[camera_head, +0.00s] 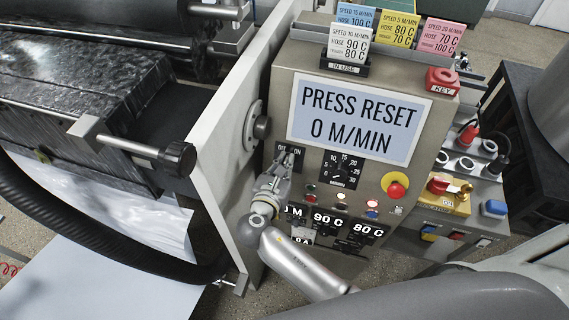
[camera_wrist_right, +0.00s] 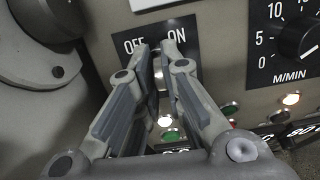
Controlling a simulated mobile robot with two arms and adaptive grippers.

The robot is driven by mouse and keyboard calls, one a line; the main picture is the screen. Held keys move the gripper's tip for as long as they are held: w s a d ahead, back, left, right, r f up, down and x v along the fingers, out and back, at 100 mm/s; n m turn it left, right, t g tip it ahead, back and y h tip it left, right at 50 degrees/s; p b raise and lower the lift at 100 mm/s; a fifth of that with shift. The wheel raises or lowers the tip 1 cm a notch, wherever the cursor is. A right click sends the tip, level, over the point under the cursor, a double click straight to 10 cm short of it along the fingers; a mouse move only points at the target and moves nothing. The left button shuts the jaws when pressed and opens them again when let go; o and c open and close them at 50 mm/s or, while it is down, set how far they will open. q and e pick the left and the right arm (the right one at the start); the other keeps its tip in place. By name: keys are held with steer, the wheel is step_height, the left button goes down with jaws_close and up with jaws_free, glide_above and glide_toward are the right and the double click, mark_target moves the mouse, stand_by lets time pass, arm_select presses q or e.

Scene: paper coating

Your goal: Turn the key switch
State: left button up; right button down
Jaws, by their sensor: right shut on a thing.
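The key switch has a black OFF/ON plate, seen on the grey control panel in the head view (camera_head: 283,151) and up close in the right wrist view (camera_wrist_right: 178,33). My right gripper (camera_head: 284,163) is at this plate, pointing into the panel. In the right wrist view its two fingers (camera_wrist_right: 158,58) stand on either side of the switch's middle, shut on the key, of which only a small silvery part shows between them. The fingers hide most of the key, so its exact angle cannot be told. My left gripper is not in view.
A display (camera_head: 360,115) reads "PRESS RESET 0 M/MIN". Right of the switch are a speed dial (camera_head: 341,168), small lit buttons and a red-and-yellow stop button (camera_head: 395,187). A red KEY tag holder (camera_head: 442,81) sits on top. A white side plate (camera_head: 222,135) stands close on the left.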

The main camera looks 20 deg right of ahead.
steer(key=m, duration=0.3)
steer(key=m+b, duration=0.1)
steer(key=m, duration=0.2)
steer(key=shift+m+g+h, duration=0.3)
steer(key=shift+h, duration=0.1)
steer(key=shift+m, duration=0.3)
steer(key=c, duration=1.6)
jaws_free()
steer(key=shift+o, duration=0.2)
